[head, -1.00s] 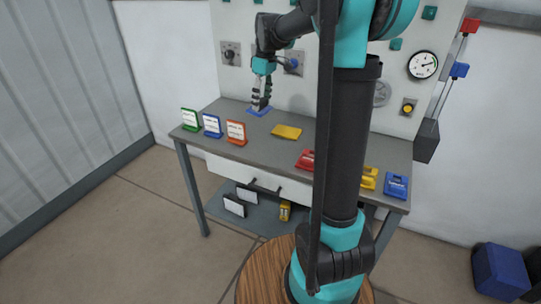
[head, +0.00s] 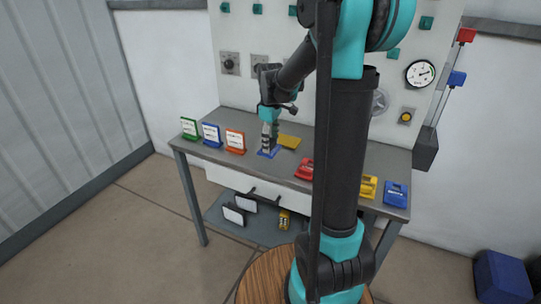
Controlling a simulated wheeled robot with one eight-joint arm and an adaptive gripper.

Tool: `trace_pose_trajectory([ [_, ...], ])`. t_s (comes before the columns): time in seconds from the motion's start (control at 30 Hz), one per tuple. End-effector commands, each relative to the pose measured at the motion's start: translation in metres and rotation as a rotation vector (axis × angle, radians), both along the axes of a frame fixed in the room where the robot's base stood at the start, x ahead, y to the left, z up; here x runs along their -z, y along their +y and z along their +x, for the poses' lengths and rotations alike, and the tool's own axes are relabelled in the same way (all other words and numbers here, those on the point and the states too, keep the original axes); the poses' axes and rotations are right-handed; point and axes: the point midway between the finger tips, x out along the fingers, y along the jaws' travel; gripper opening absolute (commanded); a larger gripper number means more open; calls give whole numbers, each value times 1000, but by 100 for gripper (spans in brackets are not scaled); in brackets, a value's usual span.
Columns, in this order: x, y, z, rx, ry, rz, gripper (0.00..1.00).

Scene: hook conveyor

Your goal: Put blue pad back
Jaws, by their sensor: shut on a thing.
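The blue pad (head: 263,155) is low at my gripper (head: 268,149), near the front edge of the grey table (head: 222,117). My gripper points down and is shut on the pad. Its fingers cover part of the pad. I cannot tell whether the pad touches the tabletop. A yellow pad (head: 289,141) lies on the table just behind and to the right of my gripper, partly hidden by it.
Green (head: 190,128), blue (head: 212,134) and orange (head: 235,141) card stands are left of my gripper. Red (head: 305,168), yellow (head: 367,187) and blue (head: 396,193) holders stand on the right. A panel with knobs and a gauge (head: 420,73) rises behind. The table's back left is clear.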

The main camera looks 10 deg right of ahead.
Motion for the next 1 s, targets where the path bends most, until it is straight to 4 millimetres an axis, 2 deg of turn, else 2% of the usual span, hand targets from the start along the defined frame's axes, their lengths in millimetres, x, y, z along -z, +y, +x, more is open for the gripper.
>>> trace_pose_trajectory([
  [0.1, 16, 0, 0, 0, 0, 0, 28],
  [0.27, 27, 0, 0, 0, 0, 0, 28],
  [0.5, 56, 0, 0, 0, 0, 0, 28],
  [0.77, 60, 0, -1, 0, 1, 1, 28],
  [0.8, 60, 0, -1, 0, 1, 1, 55],
  [0.93, 60, 0, 0, 0, 1, 1, 71],
  [1.0, 60, 0, 0, 0, 0, 0, 72],
])
